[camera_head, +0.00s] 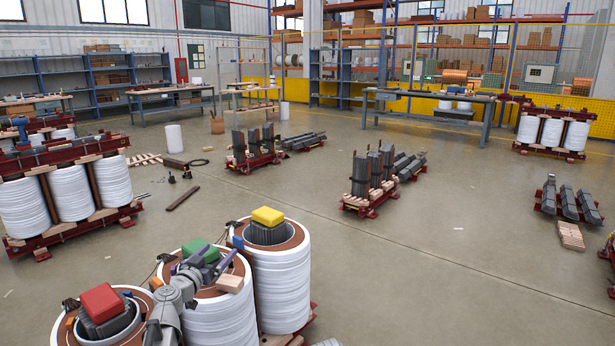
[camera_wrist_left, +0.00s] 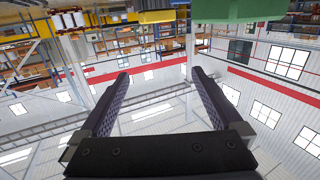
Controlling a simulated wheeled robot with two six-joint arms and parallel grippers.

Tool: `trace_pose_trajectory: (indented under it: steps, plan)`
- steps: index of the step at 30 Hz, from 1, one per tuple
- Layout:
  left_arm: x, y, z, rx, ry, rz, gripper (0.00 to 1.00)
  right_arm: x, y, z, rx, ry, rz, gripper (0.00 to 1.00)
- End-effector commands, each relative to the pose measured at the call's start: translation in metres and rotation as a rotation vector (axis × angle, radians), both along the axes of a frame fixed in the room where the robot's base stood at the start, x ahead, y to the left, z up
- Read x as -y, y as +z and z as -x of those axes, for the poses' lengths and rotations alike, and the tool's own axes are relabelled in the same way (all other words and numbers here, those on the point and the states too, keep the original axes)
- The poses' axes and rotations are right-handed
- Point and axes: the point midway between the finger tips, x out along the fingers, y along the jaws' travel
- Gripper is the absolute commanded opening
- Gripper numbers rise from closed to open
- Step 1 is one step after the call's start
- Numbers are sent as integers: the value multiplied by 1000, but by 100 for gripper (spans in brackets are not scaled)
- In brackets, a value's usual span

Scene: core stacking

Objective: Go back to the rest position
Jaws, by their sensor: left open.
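My left gripper (camera_head: 216,258) is in the head view at the lower left, over the middle white coil (camera_head: 222,318), close to the green block (camera_head: 201,251). In the left wrist view its two fingers (camera_wrist_left: 158,76) are spread apart with nothing between them. The green block also shows at the top of that view (camera_wrist_left: 250,9), beyond the fingertips. A yellow block (camera_head: 267,216) sits on the core of the coil to the right, and a red block (camera_head: 101,302) on the core to the left. Whether the gripper touches the green block is hard to tell. My right gripper is out of view.
A small wooden block (camera_head: 230,284) lies on the middle coil's top. Another three-coil assembly (camera_head: 72,193) stands at the left. Partly stacked cores (camera_head: 375,172) stand on the floor ahead. Open floor (camera_head: 420,270) lies to the right.

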Motion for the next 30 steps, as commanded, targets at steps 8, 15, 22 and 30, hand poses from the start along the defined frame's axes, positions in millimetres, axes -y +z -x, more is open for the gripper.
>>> trace_pose_trajectory:
  steps: [8,15,22,30]
  plan:
    - [-44,35,16,0,43,0,100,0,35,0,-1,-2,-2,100]
    - [-79,60,30,-1,78,0,100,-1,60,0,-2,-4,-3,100]
    - [-112,84,46,-1,111,0,100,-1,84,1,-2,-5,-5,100]
    - [-145,108,64,-1,146,1,100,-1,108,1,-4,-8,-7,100]
